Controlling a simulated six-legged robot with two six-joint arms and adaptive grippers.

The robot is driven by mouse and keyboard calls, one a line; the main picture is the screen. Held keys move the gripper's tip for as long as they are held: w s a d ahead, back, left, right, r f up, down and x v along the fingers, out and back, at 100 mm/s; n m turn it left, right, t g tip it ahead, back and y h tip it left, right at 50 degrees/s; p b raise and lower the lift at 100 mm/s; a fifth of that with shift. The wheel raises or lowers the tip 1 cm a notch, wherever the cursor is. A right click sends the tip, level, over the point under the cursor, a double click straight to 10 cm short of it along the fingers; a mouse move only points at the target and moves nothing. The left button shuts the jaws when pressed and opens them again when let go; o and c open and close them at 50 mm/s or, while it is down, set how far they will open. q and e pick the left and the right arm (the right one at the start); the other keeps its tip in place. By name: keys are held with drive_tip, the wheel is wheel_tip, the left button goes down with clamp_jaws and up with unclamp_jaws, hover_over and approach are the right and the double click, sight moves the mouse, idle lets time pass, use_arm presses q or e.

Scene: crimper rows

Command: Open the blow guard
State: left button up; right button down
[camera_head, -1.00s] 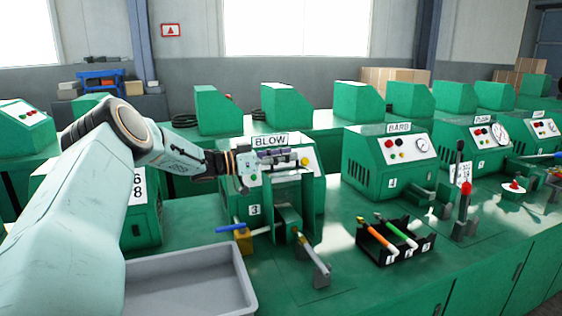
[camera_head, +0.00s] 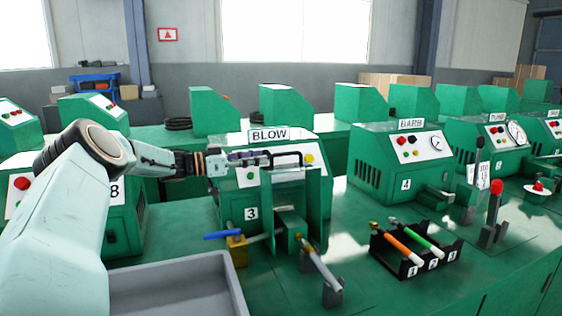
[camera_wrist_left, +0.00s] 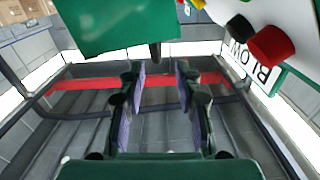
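The BLOW machine (camera_head: 316,195) is a green box with a "BLOW" sign (camera_head: 269,135) on top and a "3" on its front. A dark bar or frame (camera_head: 287,155), seemingly part of the guard, shows at its upper front. My left gripper (camera_head: 268,158) is beside this frame at its left, roughly level. In the left wrist view its purple-padded fingers (camera_wrist_left: 160,100) are apart, with a dark bar and a red band (camera_wrist_left: 85,84) crossing behind them. I cannot tell whether they touch the bar. The "BLOW" sign (camera_wrist_left: 250,62) is tilted there. My right gripper is out of view.
A black rack (camera_head: 412,262) with orange and green tools is to the right. A grey tray (camera_head: 175,288) lies below my left arm. The BARB machine (camera_head: 385,175) stands at right.

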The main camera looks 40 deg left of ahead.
sight(279, 155)
use_arm(q)
drive_tip(key=b+x, duration=0.3)
drive_tip(key=x, duration=0.4)
drive_tip(key=shift+d, duration=0.1)
drive_tip(key=shift+w+d, duration=0.1)
drive_tip(key=shift+w, duration=0.15)
drive_tip(key=shift+w+d, duration=0.15)
drive_tip(key=shift+w, duration=0.05)
drive_tip(key=shift+d+r, duration=0.25)
drive_tip(key=shift+r, duration=0.1)
drive_tip(key=shift+a+f, duration=0.2)
drive_tip(key=shift+a, duration=0.05)
drive_tip(key=shift+c, duration=2.2)
drive_tip(key=shift+d+r, duration=0.1)
drive_tip(key=shift+d, duration=0.05)
clamp_jaws()
